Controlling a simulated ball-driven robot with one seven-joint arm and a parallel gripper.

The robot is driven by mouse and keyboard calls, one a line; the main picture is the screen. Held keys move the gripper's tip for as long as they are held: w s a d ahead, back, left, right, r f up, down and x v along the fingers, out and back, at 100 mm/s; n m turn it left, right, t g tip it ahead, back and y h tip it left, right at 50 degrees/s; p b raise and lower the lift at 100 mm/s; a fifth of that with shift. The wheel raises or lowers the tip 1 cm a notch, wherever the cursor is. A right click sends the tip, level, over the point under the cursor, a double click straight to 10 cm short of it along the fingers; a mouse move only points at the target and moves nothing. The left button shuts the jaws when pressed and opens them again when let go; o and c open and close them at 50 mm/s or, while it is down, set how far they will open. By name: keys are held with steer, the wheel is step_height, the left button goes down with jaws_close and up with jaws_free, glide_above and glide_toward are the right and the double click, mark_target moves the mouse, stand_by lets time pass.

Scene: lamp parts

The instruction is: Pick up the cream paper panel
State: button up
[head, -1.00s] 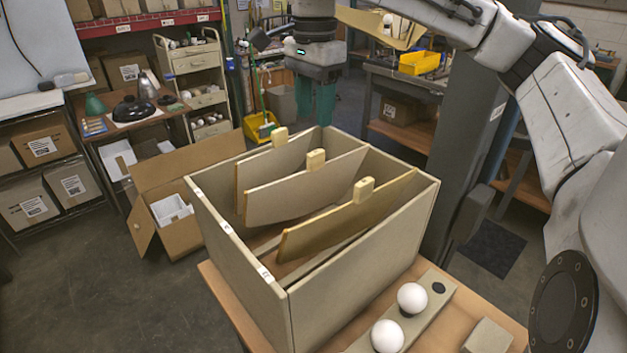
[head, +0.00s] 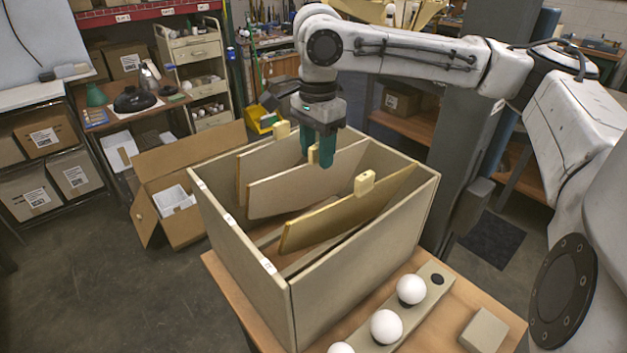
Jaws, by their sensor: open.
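Several-walled box (head: 245,268) holds three upright, slightly tilted panels, each with a pale block tab on its top edge. The middle panel (head: 290,188) has a pale cream-grey face and looks like the cream paper panel. Its tab (head: 313,157) is partly hidden by my gripper (head: 317,158). The gripper is open, pointing down, with its green fingers on either side of that tab in the picture. I cannot tell whether they touch it. The front panel (head: 340,222) is yellower, and the rear panel's tab (head: 281,131) stands left of my gripper.
The box stands on a wooden table (head: 235,312). In front of it, a strip (head: 436,300) holds white bulbs (head: 386,326), and a small beige block (head: 484,330) lies at the right. An open cardboard box (head: 190,175) is behind left.

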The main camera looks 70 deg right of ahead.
jaws_close()
stand_by(0.3)
stand_by(0.3)
